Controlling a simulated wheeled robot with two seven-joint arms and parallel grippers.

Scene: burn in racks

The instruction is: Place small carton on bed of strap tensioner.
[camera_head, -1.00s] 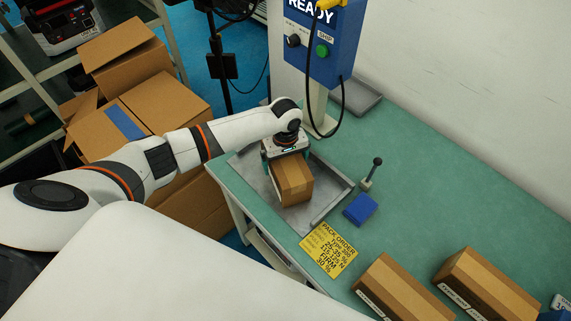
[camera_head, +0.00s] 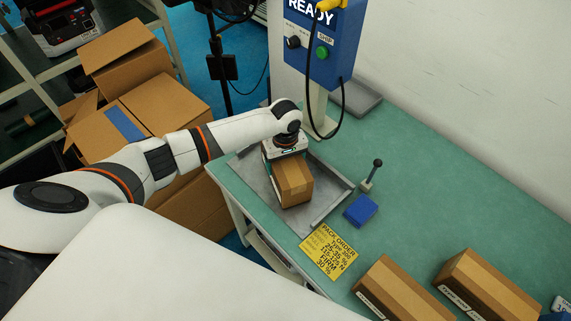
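A small brown carton (camera_head: 294,184) with a lighter tape strip sits on, or just above, the grey metal tray-like bed (camera_head: 325,205) at the table's left end; I cannot tell whether it touches. My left gripper (camera_head: 284,160) is at the carton's far end, with its fingers at the carton's sides, mostly hidden by the wrist and the carton. It appears closed on the carton. My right gripper is not in view.
A blue block (camera_head: 360,210) and a small black-knobbed lever (camera_head: 371,174) stand right of the bed. A yellow pack order card (camera_head: 329,250) lies in front. Two more cartons (camera_head: 403,290) (camera_head: 487,285) lie at the lower right. A blue control box (camera_head: 318,42) stands behind. The green table (camera_head: 450,190) is clear at middle right.

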